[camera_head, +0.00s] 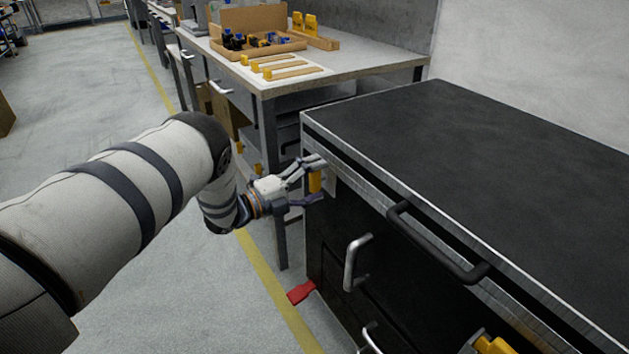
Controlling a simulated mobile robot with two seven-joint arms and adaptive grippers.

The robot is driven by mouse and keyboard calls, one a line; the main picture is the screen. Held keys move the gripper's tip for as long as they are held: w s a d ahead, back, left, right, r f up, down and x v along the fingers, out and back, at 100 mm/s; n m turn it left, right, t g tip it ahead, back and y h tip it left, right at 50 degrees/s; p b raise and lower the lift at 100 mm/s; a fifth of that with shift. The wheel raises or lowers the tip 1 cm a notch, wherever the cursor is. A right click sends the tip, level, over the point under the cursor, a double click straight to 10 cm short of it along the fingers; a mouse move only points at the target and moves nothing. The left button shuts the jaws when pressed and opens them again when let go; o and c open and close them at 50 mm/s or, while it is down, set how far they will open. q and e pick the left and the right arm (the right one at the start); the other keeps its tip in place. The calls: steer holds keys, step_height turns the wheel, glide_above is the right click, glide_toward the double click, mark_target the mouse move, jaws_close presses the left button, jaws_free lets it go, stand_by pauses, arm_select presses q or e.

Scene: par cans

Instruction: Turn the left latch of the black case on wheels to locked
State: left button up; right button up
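The black case (520,150) has a dark top with metal edging and fills the right side. Its left latch is a small yellow handle (316,183) near the front's upper left corner, standing roughly upright on a light plate. My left gripper (313,179) is at this latch, with one finger above and one below the yellow handle. The fingers are spread apart; whether either touches the handle I cannot tell. A second yellow latch (492,344) shows at the bottom edge, partly cut off. My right gripper is not in view.
A black bar handle (435,243) and a metal handle (354,262) stick out from the case front. A red pedal-like piece (301,292) sits low at its left corner. A workbench (370,66) with trays and yellow-handled tools stands behind.

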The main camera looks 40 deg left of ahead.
arm_select(q)
steer(key=v, duration=1.2)
